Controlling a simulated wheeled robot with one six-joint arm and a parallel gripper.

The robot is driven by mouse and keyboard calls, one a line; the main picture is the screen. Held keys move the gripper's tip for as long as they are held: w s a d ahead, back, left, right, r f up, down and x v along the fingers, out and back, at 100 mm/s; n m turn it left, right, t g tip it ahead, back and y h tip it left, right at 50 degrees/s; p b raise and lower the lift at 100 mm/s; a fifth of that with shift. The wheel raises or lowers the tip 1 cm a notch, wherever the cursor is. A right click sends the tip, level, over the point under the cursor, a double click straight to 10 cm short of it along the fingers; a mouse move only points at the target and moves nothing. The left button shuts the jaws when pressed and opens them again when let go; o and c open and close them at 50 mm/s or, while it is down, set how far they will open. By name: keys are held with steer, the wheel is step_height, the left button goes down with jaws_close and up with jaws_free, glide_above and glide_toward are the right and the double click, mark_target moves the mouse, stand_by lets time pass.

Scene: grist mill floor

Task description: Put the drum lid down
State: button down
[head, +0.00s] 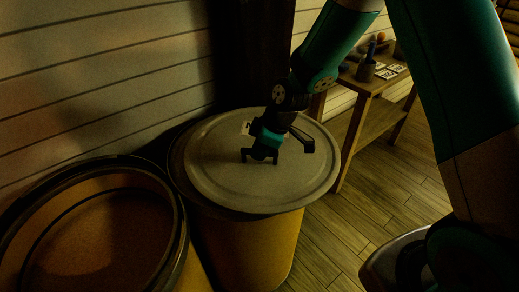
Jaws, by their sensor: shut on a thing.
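The drum lid (222,182) is a round grey disc with a raised rim. It is over the top of a yellow drum (248,244) in the middle of the head view, shifted to the right so that the drum's dark rim shows at the left. I cannot tell whether the lid rests on the drum or hangs just above it. My gripper (260,156) comes down from above at the lid's middle and is shut on it. The exact grip point is hidden by the fingers.
An open yellow drum (174,198) with a dark rim stands at the lower left, its inside brown. A white plank wall (95,70) is close behind. A wooden table (368,86) with a cup (366,70) and small items stands at the back right. Plank floor (375,205) is clear.

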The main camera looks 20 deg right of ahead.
steer(key=shift+f, duration=0.15)
steer(key=c, duration=1.2)
jaws_free()
steer(key=shift+o, duration=0.2)
steer(key=v, duration=1.2)
steer(key=s+a+r+m, duration=0.2)
steer(key=s+r, duration=0.1)
steer(key=s, duration=0.5)
steer(key=s+a+r+m+g, duration=0.1)
steer(key=s+a+r, duration=0.2)
steer(key=s, duration=0.4)
steer(key=s+a+r+m+g, duration=0.1)
steer(key=s+r, duration=0.3)
steer(key=s, duration=0.4)
steer(key=shift+s+a+m+p, duration=0.3)
steer(key=shift+a+m+p, duration=0.05)
steer(key=shift+a+m, duration=0.5)
steer(key=shift+a, duration=0.1)
